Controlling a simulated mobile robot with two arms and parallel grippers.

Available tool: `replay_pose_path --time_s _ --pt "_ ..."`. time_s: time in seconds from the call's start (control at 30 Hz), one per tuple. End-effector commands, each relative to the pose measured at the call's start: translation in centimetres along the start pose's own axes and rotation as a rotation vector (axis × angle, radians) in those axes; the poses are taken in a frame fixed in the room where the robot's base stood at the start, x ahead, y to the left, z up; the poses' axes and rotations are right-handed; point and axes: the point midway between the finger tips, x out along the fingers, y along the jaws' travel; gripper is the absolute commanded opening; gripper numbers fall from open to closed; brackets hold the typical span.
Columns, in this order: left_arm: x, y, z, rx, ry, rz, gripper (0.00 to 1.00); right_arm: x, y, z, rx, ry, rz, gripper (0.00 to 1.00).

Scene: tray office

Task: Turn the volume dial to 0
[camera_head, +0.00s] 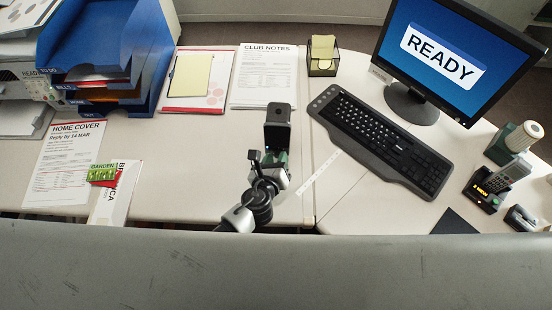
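I cannot make out the volume dial for certain in the head view. A green and white device with a round pale top (524,136) stands at the right side of the desk, but it is too small to tell whether it carries a dial or a scale. My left gripper (277,128) is over the middle of the desk, left of the black keyboard (385,140) and well apart from that device. Its fingers are seen from behind, so I cannot tell whether they are open. My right gripper is out of view.
A monitor (440,55) reading READY stands at the back right. Blue trays (150,45) and papers (265,75) fill the left. A grey surface (270,265) crosses the front.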

Motion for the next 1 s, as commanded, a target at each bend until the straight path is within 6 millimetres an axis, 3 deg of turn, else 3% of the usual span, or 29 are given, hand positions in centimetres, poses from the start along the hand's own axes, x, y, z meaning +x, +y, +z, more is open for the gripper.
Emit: replay_pose_path --time_s 0.07,0.43,0.8,1.0 --pt "0.0 0.0 0.0 0.000 0.000 0.000 0.47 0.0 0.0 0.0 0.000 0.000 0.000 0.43" --pt "-0.7 0.0 0.0 0.000 0.000 0.000 0.47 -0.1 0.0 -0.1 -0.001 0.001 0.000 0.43" --pt "-7.6 0.0 -0.1 0.000 0.002 0.000 0.47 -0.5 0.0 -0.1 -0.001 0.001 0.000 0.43" --pt "-10.2 0.1 -0.1 0.001 0.001 0.001 0.47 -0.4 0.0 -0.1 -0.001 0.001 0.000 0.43"
